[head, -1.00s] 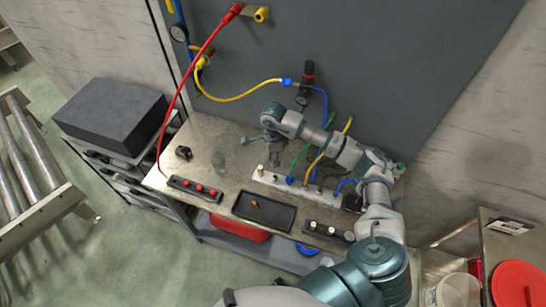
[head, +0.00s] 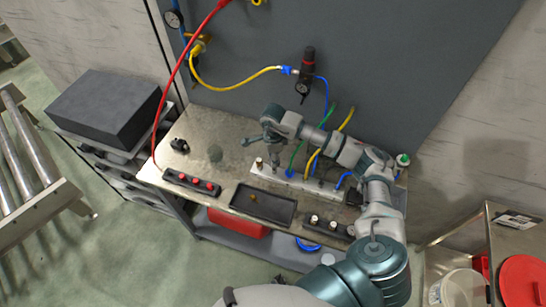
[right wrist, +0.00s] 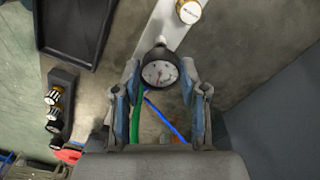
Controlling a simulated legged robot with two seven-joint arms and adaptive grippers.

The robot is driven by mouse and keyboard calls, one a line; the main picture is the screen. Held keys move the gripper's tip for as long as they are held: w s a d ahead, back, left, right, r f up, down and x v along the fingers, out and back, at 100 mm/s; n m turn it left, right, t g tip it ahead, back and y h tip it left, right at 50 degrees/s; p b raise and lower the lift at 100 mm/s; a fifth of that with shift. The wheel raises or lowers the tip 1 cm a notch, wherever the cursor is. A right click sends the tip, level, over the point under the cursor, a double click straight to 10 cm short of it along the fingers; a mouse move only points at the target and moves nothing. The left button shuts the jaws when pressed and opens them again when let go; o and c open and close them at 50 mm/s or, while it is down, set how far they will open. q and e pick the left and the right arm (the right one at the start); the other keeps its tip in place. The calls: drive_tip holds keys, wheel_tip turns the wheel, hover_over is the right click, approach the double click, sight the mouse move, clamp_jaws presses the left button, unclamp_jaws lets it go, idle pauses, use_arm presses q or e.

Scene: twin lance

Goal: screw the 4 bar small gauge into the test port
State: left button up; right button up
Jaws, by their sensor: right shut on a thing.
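My right gripper (head: 274,148) reaches over the bench from the right, at the left end of the white manifold bar (head: 300,181). In the right wrist view my right gripper (right wrist: 162,95) is shut on a small round gauge (right wrist: 160,73) with a black rim and white dial, held between its two fingers. The dial's range is too small to read. A brass fitting (right wrist: 188,10) with a pale top stands on the bar beyond the gauge, apart from it; it also shows in the head view (head: 259,163). I cannot tell whether this is the test port. My left gripper is not in view.
A black tray (head: 284,215) holds a small brass part. A black block with light-topped pieces (head: 331,226) is at right, a red-knobbed block (head: 192,184) at left. Green, yellow and blue hoses rise from the bar. A red hose (head: 177,75) hangs at left.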

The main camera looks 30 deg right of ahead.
drive_tip(key=shift+d, duration=0.1)
idle(0.7)
drive_tip(key=shift+b, duration=0.45)
idle(0.6)
drive_tip(key=shift+f+b, duration=0.9)
drive_tip(key=shift+f, duration=0.3)
drive_tip(key=o, duration=1.3)
drive_tip(key=shift+r, duration=0.15)
wheel_tip(320, 180, up, 12)
drive_tip(key=shift+w+f, duration=0.1)
drive_tip(key=shift+f, duration=0.1)
